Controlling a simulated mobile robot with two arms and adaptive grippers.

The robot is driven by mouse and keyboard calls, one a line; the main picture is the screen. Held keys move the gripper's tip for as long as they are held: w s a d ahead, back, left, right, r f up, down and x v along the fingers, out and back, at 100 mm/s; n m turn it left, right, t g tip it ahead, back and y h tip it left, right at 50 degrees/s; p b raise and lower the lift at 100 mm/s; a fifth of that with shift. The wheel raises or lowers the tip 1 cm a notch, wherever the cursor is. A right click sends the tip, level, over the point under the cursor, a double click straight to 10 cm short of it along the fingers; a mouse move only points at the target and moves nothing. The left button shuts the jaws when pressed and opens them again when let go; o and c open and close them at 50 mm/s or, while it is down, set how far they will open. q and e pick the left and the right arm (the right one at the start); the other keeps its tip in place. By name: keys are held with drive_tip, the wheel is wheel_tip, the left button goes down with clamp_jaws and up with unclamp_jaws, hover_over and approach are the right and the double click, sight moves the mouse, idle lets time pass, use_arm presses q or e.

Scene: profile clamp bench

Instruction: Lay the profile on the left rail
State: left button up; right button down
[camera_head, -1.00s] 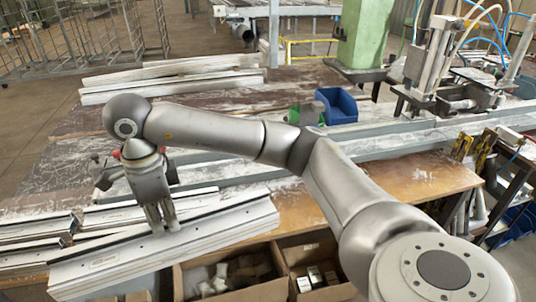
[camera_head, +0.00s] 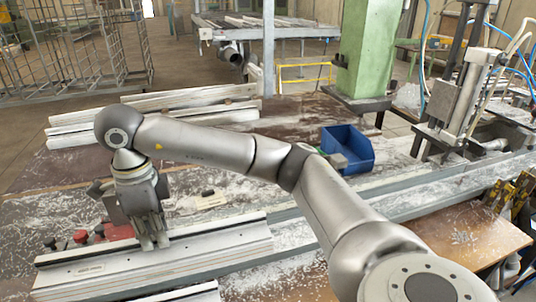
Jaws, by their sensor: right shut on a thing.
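My right gripper (camera_head: 153,243) points down and is shut on a long pale profile (camera_head: 215,250). The profile lies roughly crosswise at the lower left, its right end slightly farther from me, with slotted white-grey faces. It is over the bench's front left part. I cannot tell whether it touches the surface below. A long pale rail (camera_head: 410,203) runs along the bench from the right toward the profile, and part of it is hidden by my right arm. Which part is the left rail is not clear. My left gripper is not in view.
Red clamp parts (camera_head: 118,231) sit just behind the profile. A blue bin (camera_head: 348,149) stands mid-bench. More profiles (camera_head: 165,107) lie at the back left. A green column (camera_head: 368,50) and a clamp machine (camera_head: 462,95) stand at right. Another profile end (camera_head: 190,293) shows below.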

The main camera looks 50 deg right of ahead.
drive_tip(key=shift+d+r, duration=0.15)
drive_tip(key=shift+w+d+f+p, duration=0.5)
drive_tip(key=shift+d+f+p, duration=0.55)
drive_tip(key=shift+d+f, duration=1.15)
drive_tip(key=shift+w+d+f+p, duration=0.45)
drive_tip(key=shift+d+f+p, duration=0.6)
drive_tip(key=shift+d+f, duration=1.15)
drive_tip(key=shift+w+d+f+p, duration=0.5)
drive_tip(key=shift+d+f+p, duration=0.55)
drive_tip(key=shift+d+f, duration=1.1)
drive_tip(key=c, duration=1.8)
unclamp_jaws()
drive_tip(key=shift+s, duration=0.1)
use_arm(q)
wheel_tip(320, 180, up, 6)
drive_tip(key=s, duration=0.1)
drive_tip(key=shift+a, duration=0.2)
use_arm(e)
drive_tip(key=o, duration=0.4)
drive_tip(key=shift+o, duration=0.2)
drive_tip(key=shift+r, duration=0.15)
